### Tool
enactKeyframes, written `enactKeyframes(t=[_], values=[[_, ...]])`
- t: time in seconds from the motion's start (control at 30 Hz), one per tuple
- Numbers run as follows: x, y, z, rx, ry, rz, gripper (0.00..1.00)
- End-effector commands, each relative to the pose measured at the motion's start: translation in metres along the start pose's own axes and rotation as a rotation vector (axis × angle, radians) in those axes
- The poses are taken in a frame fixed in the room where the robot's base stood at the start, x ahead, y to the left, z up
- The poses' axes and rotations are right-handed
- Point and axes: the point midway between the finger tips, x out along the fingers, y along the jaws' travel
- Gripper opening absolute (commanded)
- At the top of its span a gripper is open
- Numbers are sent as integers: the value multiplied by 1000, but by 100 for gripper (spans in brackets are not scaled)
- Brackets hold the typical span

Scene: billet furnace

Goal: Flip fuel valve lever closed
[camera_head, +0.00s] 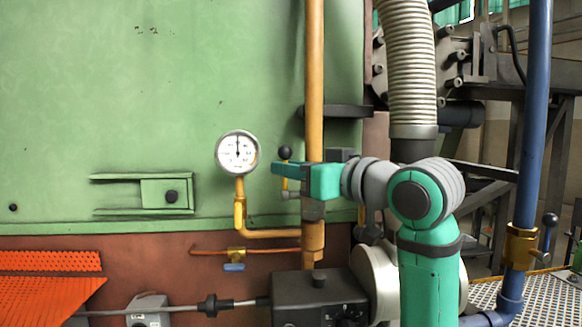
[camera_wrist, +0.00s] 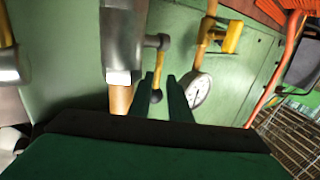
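A valve lever (camera_head: 285,184) with a yellow shaft and a black ball knob (camera_head: 285,152) stands upright beside the vertical yellow pipe (camera_head: 314,70). My gripper (camera_head: 278,168) reaches in from the right at the lever's height, with the knob just above it. In the wrist view, my gripper's two fingers (camera_wrist: 167,88) are apart. The knob (camera_wrist: 156,97) shows in the gap, nearer the left finger, and the yellow lever (camera_wrist: 161,42) runs up from it to the grey valve body (camera_wrist: 122,40). Whether a finger touches the lever cannot be told.
A round pressure gauge (camera_head: 237,153) is close left of the lever. A small blue-handled valve (camera_head: 234,267) sits below it. Another brass valve (camera_head: 520,245) with a black-knobbed lever is on the blue pipe (camera_head: 535,100) at right. The green furnace wall (camera_head: 110,90) lies behind.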

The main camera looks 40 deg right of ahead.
Motion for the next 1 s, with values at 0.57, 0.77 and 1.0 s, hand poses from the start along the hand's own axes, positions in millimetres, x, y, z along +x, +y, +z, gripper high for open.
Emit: enactKeyframes(t=[0.57, 0.77, 1.0], values=[[17, 12, -1, -2, 2, 22, 16], [17, 12, -1, -1, 2, 20, 0], [18, 11, -1, -1, 3, 20, 0]])
